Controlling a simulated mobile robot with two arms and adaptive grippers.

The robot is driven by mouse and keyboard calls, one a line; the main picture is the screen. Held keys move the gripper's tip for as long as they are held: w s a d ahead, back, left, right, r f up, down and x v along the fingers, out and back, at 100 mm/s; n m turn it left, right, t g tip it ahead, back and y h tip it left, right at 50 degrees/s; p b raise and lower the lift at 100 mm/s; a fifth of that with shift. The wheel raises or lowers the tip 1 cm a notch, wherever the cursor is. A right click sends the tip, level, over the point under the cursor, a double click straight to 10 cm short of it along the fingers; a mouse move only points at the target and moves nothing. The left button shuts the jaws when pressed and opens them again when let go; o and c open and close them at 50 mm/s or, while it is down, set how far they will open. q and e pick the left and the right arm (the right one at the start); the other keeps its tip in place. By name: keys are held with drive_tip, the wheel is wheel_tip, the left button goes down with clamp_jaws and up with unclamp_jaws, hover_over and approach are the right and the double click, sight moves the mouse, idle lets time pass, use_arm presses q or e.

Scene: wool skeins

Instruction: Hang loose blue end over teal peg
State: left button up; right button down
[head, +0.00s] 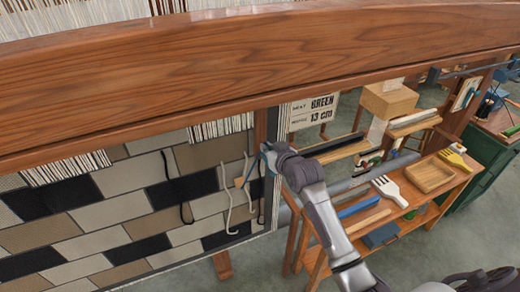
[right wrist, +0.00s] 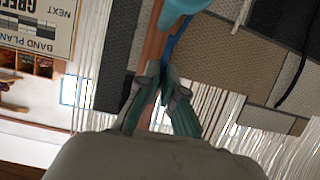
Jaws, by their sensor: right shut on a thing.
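My right gripper (head: 256,165) is at the right edge of the woven panel, beside the wooden upright. In the right wrist view the gripper (right wrist: 160,70) has its teal-padded fingers closed together. A thin blue strand (right wrist: 174,40), which looks like the loose blue end, runs up from the fingertips beside the upright; the fingers hide the part gripped. A rounded light-teal shape (right wrist: 182,8), likely the teal peg, is cut off by the top edge of that view. I cannot tell whether the strand touches it. My left gripper is out of view.
The panel (head: 120,209) of grey, tan and black blocks hangs behind. Cream ends (head: 228,205) and a black end (head: 185,200) hang down it. A thick wooden beam (head: 250,75) crosses above. A bench with a comb (head: 388,190) and a tray (head: 430,177) stands at right.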

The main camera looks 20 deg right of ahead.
drive_tip(key=d, duration=0.7)
drive_tip(key=shift+r+b, duration=0.3)
drive_tip(key=shift+r, duration=0.05)
wheel_tip(320, 180, down, 6)
drive_tip(key=d+b, duration=0.1)
drive_tip(key=b, duration=0.3)
drive_tip(key=shift+s+d+f, duration=0.15)
drive_tip(key=shift+d+f, duration=0.1)
drive_tip(key=shift+d, duration=0.05)
